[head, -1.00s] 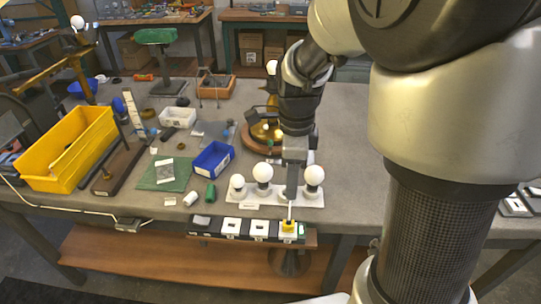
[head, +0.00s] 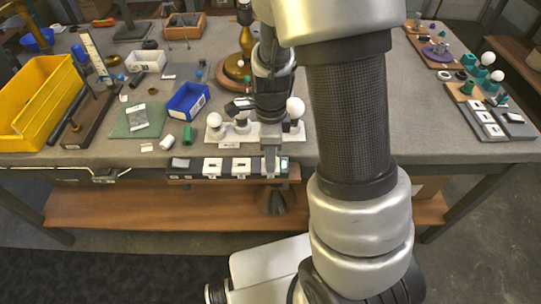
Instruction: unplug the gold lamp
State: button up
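The gold lamp (head: 246,42) stands behind my arm, with a brass stem on a round brown base (head: 226,84); its upper part is cut off by the frame's top. A dark power strip with white sockets (head: 212,166) runs along the table's front edge. The fingertips reach about the socket's height. No yellow plug can be made out there now; the gripper covers that spot. Whether the fingers are open or shut on something is not clear.
A white plate (head: 212,137) with several round bulbs sits just behind the strip, close to my gripper. A blue bin (head: 187,101) and a yellow bin (head: 35,105) stand to the left. Trays with bulbs and parts (head: 487,118) lie at the right.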

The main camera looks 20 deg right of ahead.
grip_shut()
jog(key=c, duration=0.7)
grip_release()
grip_shut()
jog(key=shift+r+p, duration=0.65)
jog(key=shift+p, duration=0.05)
jog(key=shift+r+p, duration=2.35)
jog(key=shift+r, duration=0.15)
